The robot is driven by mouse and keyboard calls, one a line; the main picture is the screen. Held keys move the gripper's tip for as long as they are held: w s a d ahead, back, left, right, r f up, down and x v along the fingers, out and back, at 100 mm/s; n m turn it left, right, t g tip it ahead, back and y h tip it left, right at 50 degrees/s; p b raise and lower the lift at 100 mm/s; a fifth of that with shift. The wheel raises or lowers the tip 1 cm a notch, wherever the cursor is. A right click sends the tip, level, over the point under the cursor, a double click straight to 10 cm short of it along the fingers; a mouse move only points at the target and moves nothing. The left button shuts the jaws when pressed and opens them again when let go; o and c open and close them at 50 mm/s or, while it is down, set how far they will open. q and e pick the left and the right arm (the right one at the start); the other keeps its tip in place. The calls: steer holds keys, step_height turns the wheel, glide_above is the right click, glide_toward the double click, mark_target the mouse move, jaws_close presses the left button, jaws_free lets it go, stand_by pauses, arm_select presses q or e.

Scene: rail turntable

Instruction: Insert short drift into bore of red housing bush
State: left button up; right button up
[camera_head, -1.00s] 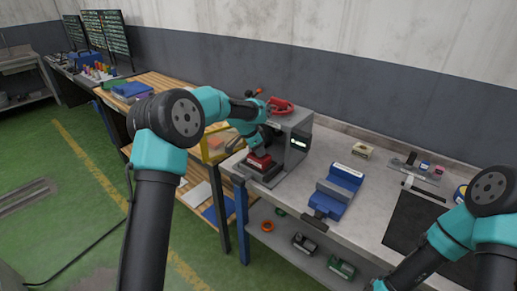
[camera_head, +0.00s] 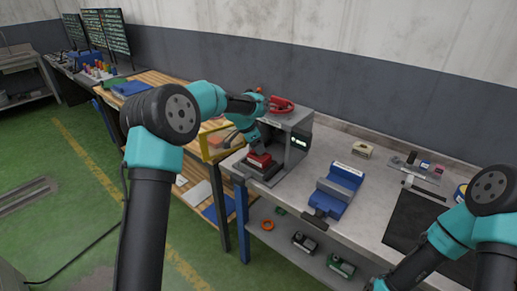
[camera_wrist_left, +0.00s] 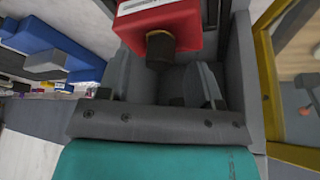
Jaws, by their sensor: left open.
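The red housing (camera_head: 260,159) sits in the grey press at the near left end of the bench. It also shows large in the left wrist view (camera_wrist_left: 165,22). A short dark cylinder with a brassy rim (camera_wrist_left: 160,48) shows at its face; I cannot tell whether this is the bush alone or the drift in its bore. My left gripper (camera_wrist_left: 160,85) is open, its grey fingers apart on either side of the cylinder and seemingly not touching it. In the head view my left gripper (camera_head: 255,143) is just above the housing. My right gripper is outside the frame.
The grey press (camera_head: 293,150) with a red handle (camera_head: 281,105) stands close around my left gripper. A blue vice (camera_head: 336,190) stands to its right. A yellow frame (camera_head: 214,142) is close on the left. A black mat (camera_head: 415,222) lies to the right.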

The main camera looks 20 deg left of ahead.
arm_select(q)
steer(key=v, duration=1.5)
steer(key=shift+r, duration=0.15)
steer(key=shift+s+a, duration=0.1)
steer(key=shift+a, duration=0.05)
